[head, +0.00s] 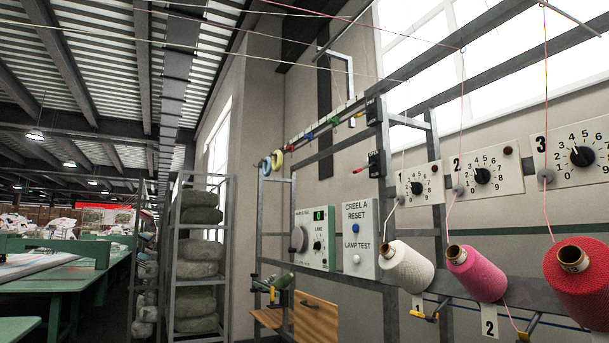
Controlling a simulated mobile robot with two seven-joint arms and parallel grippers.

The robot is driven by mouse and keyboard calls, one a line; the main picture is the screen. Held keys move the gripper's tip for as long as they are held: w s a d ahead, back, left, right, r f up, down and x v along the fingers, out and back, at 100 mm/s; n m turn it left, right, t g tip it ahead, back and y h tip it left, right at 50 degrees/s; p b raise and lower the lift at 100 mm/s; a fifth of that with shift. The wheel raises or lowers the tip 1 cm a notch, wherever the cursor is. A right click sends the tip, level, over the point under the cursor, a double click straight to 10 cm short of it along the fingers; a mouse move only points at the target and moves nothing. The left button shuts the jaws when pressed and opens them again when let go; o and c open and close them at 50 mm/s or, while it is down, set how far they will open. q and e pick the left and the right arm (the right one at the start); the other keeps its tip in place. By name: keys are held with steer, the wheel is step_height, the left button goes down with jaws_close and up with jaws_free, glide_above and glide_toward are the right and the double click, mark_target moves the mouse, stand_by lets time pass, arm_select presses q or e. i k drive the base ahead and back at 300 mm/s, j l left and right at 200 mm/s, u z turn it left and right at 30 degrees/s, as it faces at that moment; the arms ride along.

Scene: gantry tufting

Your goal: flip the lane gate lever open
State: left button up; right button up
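Neither of my grippers shows in the head view. No part is clearly marked as the lane gate lever, and I cannot tell which handle it is. A small red-tipped lever (361,170) sticks out to the left of a black box (376,163) on the creel frame. Yellow-tipped handles show under the cones, one (419,315) below the white cone and one (525,335) near the bottom edge. A green control panel (316,240) with a grey knob, a small display and a black knob stands left of a white panel (361,240) reading CREEL A RESET and LAMP TEST.
White (409,268), pink (476,272) and red (583,280) yarn cones project from the creel. Numbered dial plates (487,174) hang above them, with yarns running upward. A rack of wrapped bundles (198,250) stands left of centre. Green tables (65,285) line the left.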

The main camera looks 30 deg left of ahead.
mark_target(358, 170)
steer(key=u, duration=0.6)
steer(key=i+u, duration=0.45)
steer(key=i, duration=1.65)
